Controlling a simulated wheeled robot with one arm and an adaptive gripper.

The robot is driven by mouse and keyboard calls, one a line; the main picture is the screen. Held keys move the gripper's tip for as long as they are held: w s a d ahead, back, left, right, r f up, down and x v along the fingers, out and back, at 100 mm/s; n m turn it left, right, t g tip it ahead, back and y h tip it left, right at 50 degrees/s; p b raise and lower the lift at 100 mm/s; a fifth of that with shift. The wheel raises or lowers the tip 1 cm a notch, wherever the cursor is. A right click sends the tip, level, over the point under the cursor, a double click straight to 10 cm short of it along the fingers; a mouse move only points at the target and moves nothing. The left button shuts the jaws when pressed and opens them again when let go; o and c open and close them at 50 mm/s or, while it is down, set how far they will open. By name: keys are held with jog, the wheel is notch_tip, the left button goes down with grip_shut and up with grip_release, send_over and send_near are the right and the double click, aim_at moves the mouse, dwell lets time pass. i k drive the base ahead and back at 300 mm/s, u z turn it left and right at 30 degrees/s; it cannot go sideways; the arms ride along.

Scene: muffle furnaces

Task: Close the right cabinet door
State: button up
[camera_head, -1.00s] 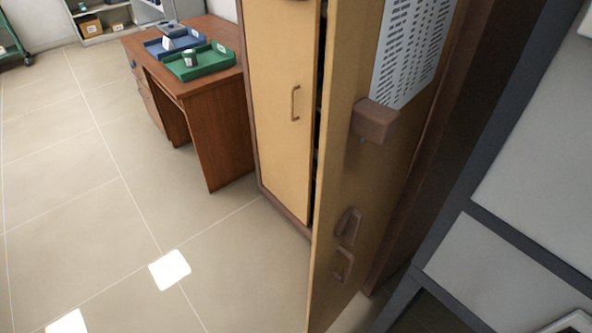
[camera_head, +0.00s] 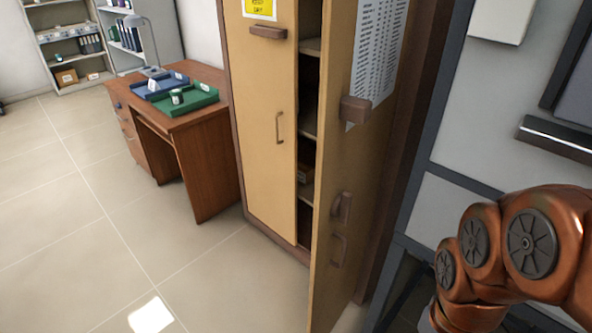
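The right cabinet door (camera_head: 362,175) stands open, swung out toward me, seen at a steep angle in the head view. A printed sheet (camera_head: 377,50) and a brown block (camera_head: 355,110) are on its face, with brown handles (camera_head: 340,207) lower down. The left cabinet door (camera_head: 265,140) is shut. Dark shelves (camera_head: 307,130) show in the gap between the two doors. My orange-brown arm enters at the lower right, to the right of the open door and apart from it in the picture. My gripper is out of view.
A wooden desk (camera_head: 200,170) with a green tray (camera_head: 196,99) and a blue tray (camera_head: 150,94) stands left of the cabinet. Open tiled floor (camera_head: 75,240) lies at the left. A grey framed panel (camera_head: 470,120) stands close on the right.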

aim_at(365, 43)
jog(key=u, duration=0.2)
jog(key=i, duration=0.5)
jog(key=k, duration=0.5)
jog(key=z, duration=2.2)
jog(key=k, duration=1.3)
jog(key=u, duration=2)
jog(key=i, duration=0.5)
jog(key=u, duration=0.05)
